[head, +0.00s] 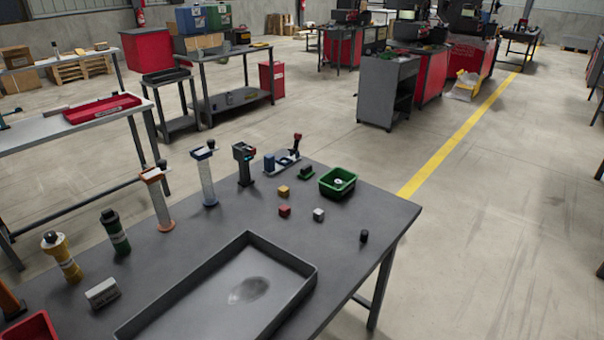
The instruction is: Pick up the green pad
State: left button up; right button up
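A small flat green piece (307,176) lies on the dark grey table, left of a green bin; it looks like the green pad. A dark block-like part sits on it or belongs to it; I cannot tell which. The green bin (338,182) is open and holds a small light round item. Neither of my grippers is in view.
Small cubes, yellow (283,191), red (284,210) and white (319,215), and a black piece (364,236) lie nearby. A large grey tray (311,272) fills the front. Several upright devices, including a blue-topped column (207,182), line the left.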

aim_at(307, 171)
jog(key=i+l+u, duration=0.1)
jog(key=u, duration=0.85)
jog(key=l+u, duration=0.5)
jog(key=l, duration=0.35)
jog(key=k+l+u, duration=0.1)
jog(key=l+u, duration=0.35)
jog(key=l, duration=0.35)
jog(key=k+l, duration=0.1)
jog(key=l, duration=0.3)
jog(key=l+u, duration=0.1)
jog(key=l, duration=0.35)
jog(key=k+l+u, duration=0.1)
jog(key=l, duration=0.3)
jog(key=k+l, duration=0.15)
jog(key=l, duration=0.25)
jog(key=k+l+u, duration=0.1)
jog(key=l, duration=0.35)
jog(key=k+l, duration=0.15)
jog(key=l, duration=0.25)
jog(key=k+l, duration=0.1)
jog(key=l, duration=0.25)
jog(key=k+l, duration=0.15)
jog(key=l, duration=0.25)
